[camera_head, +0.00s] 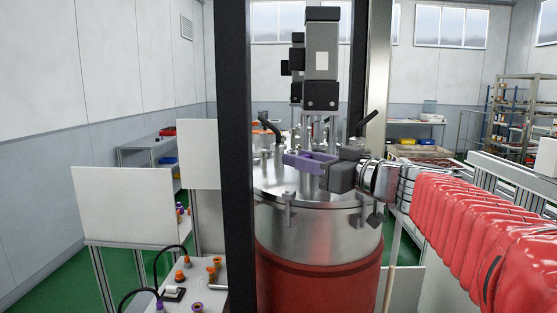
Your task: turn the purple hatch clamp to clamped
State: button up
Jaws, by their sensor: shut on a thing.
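The purple hatch clamp (305,161) is on the metal lid (268,184) of a round vessel, at the middle of the head camera view. Its frame-like handle lies roughly flat, with its free end towards the left. My gripper (329,167) reaches in from the right, with its dark grey body just right of the clamp. It is shut on the clamp. The fingertips and the clamp's right end are partly hidden, and the latch position is too small to tell.
A dark upright post (236,160) stands left of the vessel's red body (315,280). A motor unit (321,60) rises above the lid. Black handles and small metal clamps surround the lid. A small table (208,300) with orange and purple parts stands at lower left.

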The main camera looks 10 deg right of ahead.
jog(key=shift+d+n+g+y, duration=0.1)
jog(key=shift+n+g+y, duration=0.2)
jog(key=shift+n+y, duration=0.15)
jog(key=shift+c, duration=0.2)
jog(key=shift+n+g+y, duration=1.75)
jog(key=shift+g+y, duration=0.4)
jog(key=shift+g, duration=0.05)
jog(key=o, duration=1)
jog(key=shift+o, duration=0.2)
jog(key=shift+t+h, duration=0.3)
jog(key=shift+t, duration=0.1)
jog(key=shift+m+t+h, duration=2)
jog(key=shift+h, duration=0.3)
